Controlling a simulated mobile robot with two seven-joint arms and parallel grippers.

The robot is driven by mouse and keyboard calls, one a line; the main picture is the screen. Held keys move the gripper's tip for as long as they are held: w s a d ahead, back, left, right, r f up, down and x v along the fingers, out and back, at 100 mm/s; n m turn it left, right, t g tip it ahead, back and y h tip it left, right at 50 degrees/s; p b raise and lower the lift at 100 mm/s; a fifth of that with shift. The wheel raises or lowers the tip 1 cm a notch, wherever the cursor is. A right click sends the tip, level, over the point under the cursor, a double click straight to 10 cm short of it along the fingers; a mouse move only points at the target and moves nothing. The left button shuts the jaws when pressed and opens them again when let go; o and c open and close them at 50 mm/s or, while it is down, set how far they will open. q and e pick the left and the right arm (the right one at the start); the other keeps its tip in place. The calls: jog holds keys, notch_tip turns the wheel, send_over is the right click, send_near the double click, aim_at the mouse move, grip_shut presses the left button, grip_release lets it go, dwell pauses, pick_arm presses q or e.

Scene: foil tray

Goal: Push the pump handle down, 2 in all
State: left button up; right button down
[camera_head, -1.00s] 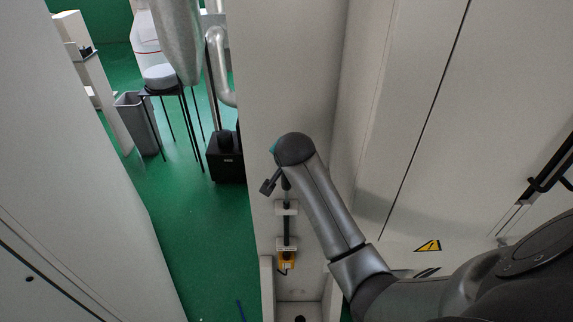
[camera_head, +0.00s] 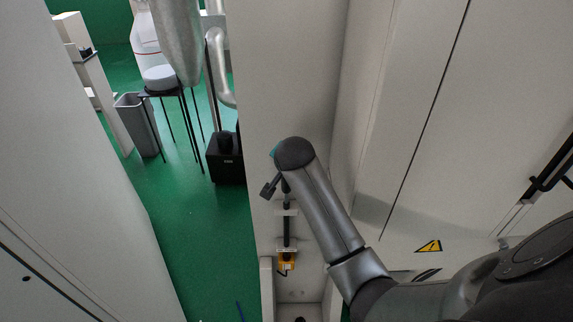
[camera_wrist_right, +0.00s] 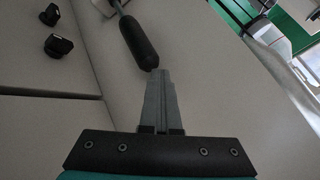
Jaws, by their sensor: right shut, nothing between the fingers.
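In the right wrist view, the pump handle has a black rounded grip (camera_wrist_right: 140,42) on a thin metal rod. My right gripper (camera_wrist_right: 160,72) is shut and empty. Its fingertips are at the near end of the grip; I cannot tell whether they touch it. Below the wrist, a dark upright rod (camera_head: 286,232) with pale brackets stands against the wall, above a yellow part. My left gripper is not in view.
A tall pale cabinet (camera_head: 440,130) with a yellow warning triangle (camera_head: 428,246) stands at the right. Green floor (camera_head: 195,230) lies open at the left, with a grey bin (camera_head: 137,122) and a black box (camera_head: 224,165) farther back. Two black knobs (camera_wrist_right: 58,46) show in the wrist view.

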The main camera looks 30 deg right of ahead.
jog(key=shift+s+f+b, duration=0.1)
jog(key=shift+f+b, duration=0.85)
jog(key=shift+f, duration=1.05)
dwell(0.9)
jog(key=shift+r, duration=0.1)
jog(key=shift+r+p, duration=1.65)
jog(key=shift+p, duration=0.1)
jog(key=shift+r+p, duration=0.3)
jog(key=shift+r, duration=1.05)
jog(key=shift+r, duration=0.15)
jog(key=shift+r, duration=2.4)
